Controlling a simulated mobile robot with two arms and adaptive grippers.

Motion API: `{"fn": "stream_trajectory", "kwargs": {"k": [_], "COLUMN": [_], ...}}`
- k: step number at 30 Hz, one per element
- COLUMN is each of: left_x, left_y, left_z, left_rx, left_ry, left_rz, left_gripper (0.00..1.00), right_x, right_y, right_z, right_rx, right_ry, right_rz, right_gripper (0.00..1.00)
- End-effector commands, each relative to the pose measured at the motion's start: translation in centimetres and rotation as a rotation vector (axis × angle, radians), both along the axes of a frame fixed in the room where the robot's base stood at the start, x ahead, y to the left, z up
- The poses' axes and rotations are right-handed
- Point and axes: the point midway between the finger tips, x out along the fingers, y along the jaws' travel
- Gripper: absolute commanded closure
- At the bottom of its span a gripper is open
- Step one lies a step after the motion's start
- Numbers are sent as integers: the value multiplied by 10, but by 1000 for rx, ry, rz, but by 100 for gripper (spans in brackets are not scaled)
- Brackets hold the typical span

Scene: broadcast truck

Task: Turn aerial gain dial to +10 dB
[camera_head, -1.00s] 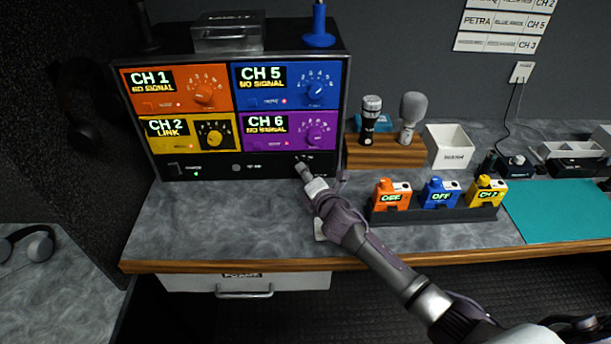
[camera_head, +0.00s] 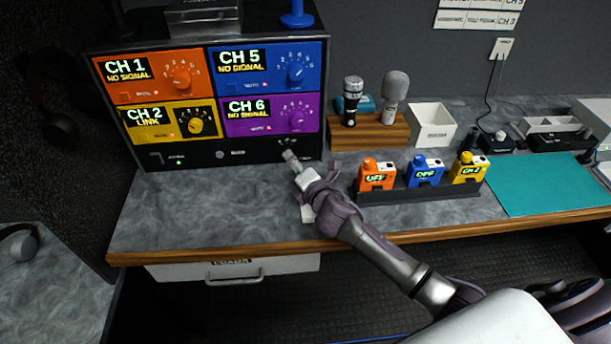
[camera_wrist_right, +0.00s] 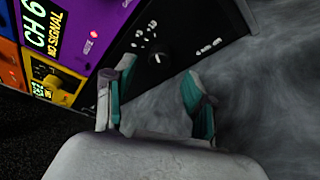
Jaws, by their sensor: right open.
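The aerial gain dial is taken to be the small black knob (camera_wrist_right: 159,60) with a white pointer mark on the black lower strip of the receiver rack. In the right wrist view white scale marks surround it, too small to read. In the head view its area lies just above my right fingertips and is hard to make out. My right gripper (camera_wrist_right: 158,84) is open and empty, with its two teal-padded fingers pointing at the dial from a short distance. In the head view the gripper (camera_head: 289,156) is in front of the rack's lower right. My left gripper is not in view.
The receiver rack (camera_head: 205,158) has orange, blue, yellow and purple panels with their own knobs. To its right stand a wooden microphone stand (camera_head: 367,134), a white bin (camera_head: 432,125) and a black tray (camera_head: 400,196) with three packs. The counter (camera_head: 170,215) left of my arm is clear.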

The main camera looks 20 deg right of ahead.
Motion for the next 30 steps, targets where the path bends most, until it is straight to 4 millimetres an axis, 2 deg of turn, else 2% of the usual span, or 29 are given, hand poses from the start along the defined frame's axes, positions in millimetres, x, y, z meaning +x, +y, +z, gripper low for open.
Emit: {"fn": "stream_trajectory", "kwargs": {"k": [1, 6, 12, 17, 30], "left_x": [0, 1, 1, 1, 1], "left_y": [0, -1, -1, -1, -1], "left_z": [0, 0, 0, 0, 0], "left_rx": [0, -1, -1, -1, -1], "left_ry": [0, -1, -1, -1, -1], "left_rz": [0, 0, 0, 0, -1], "left_gripper": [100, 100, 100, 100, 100], "right_x": [-13, -48, -75, -82, -82], "right_y": [-2, -4, -6, -7, -7], "right_z": [0, 7, 12, 14, 14], "right_rx": [-2, -1, -1, 0, 0], "right_ry": [3, 2, 1, 0, 0], "right_rz": [1, -1, 0, -1, -1], "right_gripper": [44, 44, 44, 44, 44]}}
